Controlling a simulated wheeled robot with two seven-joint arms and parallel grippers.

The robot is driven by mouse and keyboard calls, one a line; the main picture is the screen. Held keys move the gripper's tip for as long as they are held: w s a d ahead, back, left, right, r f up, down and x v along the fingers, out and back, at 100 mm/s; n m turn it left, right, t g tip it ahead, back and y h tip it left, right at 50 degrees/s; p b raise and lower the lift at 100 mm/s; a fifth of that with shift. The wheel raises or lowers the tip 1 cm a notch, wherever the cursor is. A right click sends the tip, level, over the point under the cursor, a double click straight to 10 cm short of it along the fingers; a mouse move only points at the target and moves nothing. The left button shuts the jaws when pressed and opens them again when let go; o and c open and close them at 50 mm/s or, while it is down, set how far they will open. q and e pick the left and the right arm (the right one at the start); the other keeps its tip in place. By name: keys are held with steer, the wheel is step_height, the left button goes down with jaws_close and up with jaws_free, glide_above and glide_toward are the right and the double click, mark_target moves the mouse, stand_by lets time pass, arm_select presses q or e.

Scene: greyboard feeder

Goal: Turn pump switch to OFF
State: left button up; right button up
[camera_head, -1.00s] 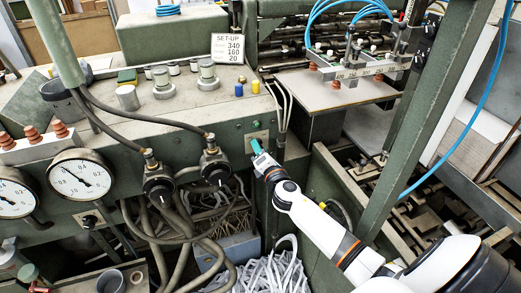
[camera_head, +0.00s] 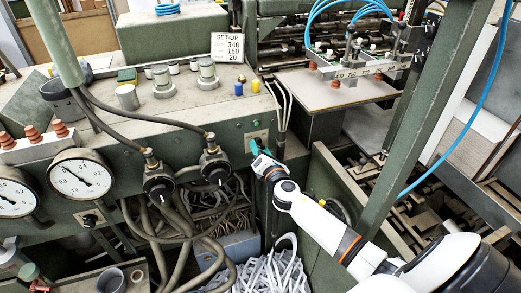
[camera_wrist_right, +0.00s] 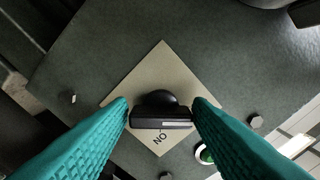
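The pump switch is a black knob (camera_wrist_right: 160,112) with a short white mark, mounted on a beige square plate (camera_wrist_right: 162,65). The word ON is on the plate below the knob in the right wrist view. In the head view the plate (camera_head: 258,136) shows on the green machine front, and the knob is hidden behind my gripper. My right gripper (camera_head: 256,149) is at the switch; in the wrist view its teal fingers (camera_wrist_right: 161,106) stand apart, one beside each end of the knob. Contact cannot be made out. My left gripper is out of view.
Two black hose valves (camera_head: 216,167) and a pressure gauge (camera_head: 80,176) sit left of the switch. A green indicator (camera_wrist_right: 205,154) lies beside the plate. A green post (camera_head: 420,120) rises to the right of my arm. Paper strips (camera_head: 268,273) lie below.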

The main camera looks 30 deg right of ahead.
steer(key=shift+o, duration=1.3)
steer(key=b+v, duration=0.2)
steer(key=v, duration=1)
steer(key=shift+b, duration=0.35)
